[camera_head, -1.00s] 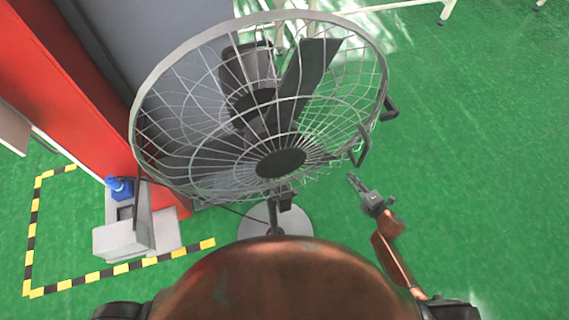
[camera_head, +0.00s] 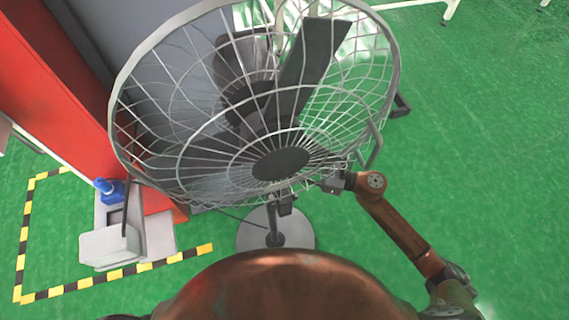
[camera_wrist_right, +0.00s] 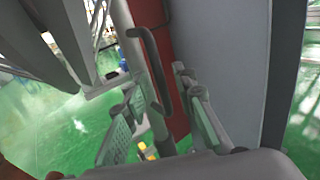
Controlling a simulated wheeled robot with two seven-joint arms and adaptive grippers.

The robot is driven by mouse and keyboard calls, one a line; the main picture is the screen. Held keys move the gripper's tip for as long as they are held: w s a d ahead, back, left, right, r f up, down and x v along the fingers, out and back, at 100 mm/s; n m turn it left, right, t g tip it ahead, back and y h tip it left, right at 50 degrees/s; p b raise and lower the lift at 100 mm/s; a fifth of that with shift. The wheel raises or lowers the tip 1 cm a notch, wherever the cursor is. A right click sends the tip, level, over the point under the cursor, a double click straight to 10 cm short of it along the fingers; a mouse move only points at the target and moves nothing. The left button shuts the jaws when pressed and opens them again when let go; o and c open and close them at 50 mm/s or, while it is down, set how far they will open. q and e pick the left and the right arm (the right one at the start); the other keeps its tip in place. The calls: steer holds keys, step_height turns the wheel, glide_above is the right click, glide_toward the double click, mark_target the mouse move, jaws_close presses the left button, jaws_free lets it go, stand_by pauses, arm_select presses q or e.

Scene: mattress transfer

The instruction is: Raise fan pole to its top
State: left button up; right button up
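The large grey fan (camera_head: 281,163) faces me, with its round wire cage filling the upper middle of the head view. Its pole (camera_head: 274,222) is mostly hidden behind the cage and stands on a round grey base (camera_head: 300,235). My right gripper (camera_head: 328,184) is at the cage's lower right edge, its tips partly hidden. In the right wrist view, the right gripper (camera_wrist_right: 163,118) has its fingers spread apart, with a dark bent handle (camera_wrist_right: 150,62) and a grey bar between or beyond them. I cannot tell whether they touch. My left gripper is out of view.
A red and grey cabinet (camera_head: 70,95) stands at the left. A grey box with a blue item (camera_head: 110,190) sits beside it, inside yellow and black floor tape (camera_head: 105,275). The green floor (camera_head: 490,160) is clear on the right.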

steer(key=shift+w+a, duration=0.2)
steer(key=shift+a, duration=0.4)
jaws_close()
stand_by(0.3)
